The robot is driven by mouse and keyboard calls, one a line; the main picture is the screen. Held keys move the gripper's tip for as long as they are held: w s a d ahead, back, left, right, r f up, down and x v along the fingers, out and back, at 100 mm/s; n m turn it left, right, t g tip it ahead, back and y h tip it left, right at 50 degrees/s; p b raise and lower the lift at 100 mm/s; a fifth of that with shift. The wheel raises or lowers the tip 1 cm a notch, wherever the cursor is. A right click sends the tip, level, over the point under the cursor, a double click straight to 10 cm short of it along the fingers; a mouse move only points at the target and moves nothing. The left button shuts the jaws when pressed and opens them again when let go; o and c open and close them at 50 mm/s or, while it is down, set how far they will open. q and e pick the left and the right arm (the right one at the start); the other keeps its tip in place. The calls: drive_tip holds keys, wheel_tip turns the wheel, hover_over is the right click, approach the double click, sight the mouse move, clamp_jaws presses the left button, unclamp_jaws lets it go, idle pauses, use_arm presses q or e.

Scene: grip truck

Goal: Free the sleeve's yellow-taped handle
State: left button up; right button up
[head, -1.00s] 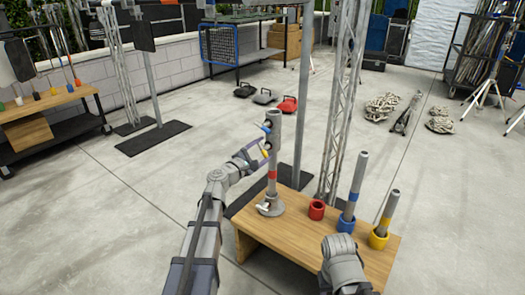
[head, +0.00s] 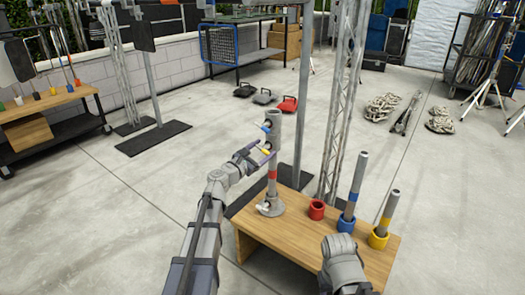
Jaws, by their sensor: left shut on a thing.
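The grey sleeve (head: 275,130) sits around the upper part of an upright post (head: 271,187) that has a red tape band and stands in a grey base on the wooden bench. A blue-taped handle (head: 266,127) sticks out on the sleeve's left side near its top. The yellow-taped handle (head: 265,151) sticks out lower on the same side, and my gripper partly hides it. My left gripper (head: 262,154) is shut on the yellow-taped handle. My right arm shows at the lower right, but its gripper is out of view.
On the wooden bench (head: 253,236) stand an empty red cup (head: 317,210), a blue cup (head: 346,224) and a yellow cup (head: 378,238), the last two holding grey tubes. A truss (head: 343,110) and a pole (head: 301,110) rise just behind the bench.

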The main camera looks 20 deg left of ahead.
idle(0.4)
use_arm(q)
drive_tip(key=o, duration=1.3)
drive_tip(key=v, duration=0.8)
drive_tip(key=shift+w+r, duration=0.1)
